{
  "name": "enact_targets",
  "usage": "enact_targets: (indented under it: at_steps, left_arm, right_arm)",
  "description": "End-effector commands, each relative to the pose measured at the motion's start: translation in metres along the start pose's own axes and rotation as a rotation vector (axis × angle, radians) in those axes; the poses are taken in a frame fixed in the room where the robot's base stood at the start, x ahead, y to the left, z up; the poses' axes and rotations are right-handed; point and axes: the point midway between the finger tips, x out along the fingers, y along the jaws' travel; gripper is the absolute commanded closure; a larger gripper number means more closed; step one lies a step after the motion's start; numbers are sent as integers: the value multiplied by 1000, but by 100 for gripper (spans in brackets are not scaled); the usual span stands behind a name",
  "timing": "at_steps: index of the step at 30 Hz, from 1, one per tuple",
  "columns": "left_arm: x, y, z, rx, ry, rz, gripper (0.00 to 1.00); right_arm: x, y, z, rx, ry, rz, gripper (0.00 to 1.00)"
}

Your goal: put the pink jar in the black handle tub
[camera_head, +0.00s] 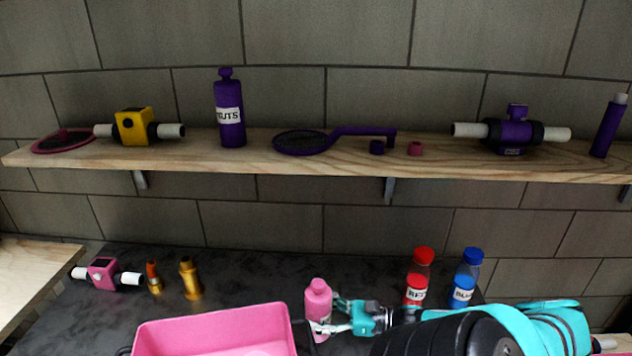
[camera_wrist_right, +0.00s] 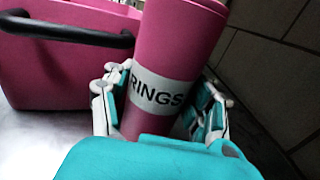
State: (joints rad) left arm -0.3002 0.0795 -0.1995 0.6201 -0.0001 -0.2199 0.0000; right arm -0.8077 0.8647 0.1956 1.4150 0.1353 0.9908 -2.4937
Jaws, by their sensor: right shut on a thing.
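The pink jar (camera_head: 318,293) stands upright just right of the pink tub in the head view. It has a white label reading RINGS in the right wrist view (camera_wrist_right: 180,45). My right gripper (camera_head: 328,315) is shut on the jar, with fingers on both sides of it (camera_wrist_right: 168,92). I cannot tell whether the jar's base touches the counter. The pink tub (camera_head: 210,313) is at the bottom of the head view, partly cut off. Its black handle (camera_wrist_right: 75,33) shows in the right wrist view, left of the jar. My left gripper is not in view.
A red bottle (camera_head: 420,275) and a blue bottle (camera_head: 467,277) stand behind my right arm. Two brass fittings (camera_head: 190,279) and a pink valve (camera_head: 105,273) are at the left of the dark counter (camera_head: 255,272). A wooden shelf (camera_head: 240,158) with several parts runs above.

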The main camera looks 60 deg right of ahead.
Motion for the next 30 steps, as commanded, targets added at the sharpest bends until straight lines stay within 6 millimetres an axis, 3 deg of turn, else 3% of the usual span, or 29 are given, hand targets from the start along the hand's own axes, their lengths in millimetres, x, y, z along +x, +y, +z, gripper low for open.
enact_targets:
  at_steps: [1,7,17,18,24,30]
  left_arm:
    - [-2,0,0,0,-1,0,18]
    - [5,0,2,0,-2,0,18]
    - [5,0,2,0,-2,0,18]
    - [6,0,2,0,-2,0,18]
    - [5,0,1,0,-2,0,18]
    - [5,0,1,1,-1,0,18]
  right_arm:
    - [9,0,3,-2,-5,3,82]
    - [7,-1,-30,-1,-2,1,82]
    - [6,0,-35,-1,-2,2,82]
    - [6,0,-36,0,-1,2,46]
    - [6,0,-35,0,-1,2,22]
    - [6,0,-35,0,-1,2,22]
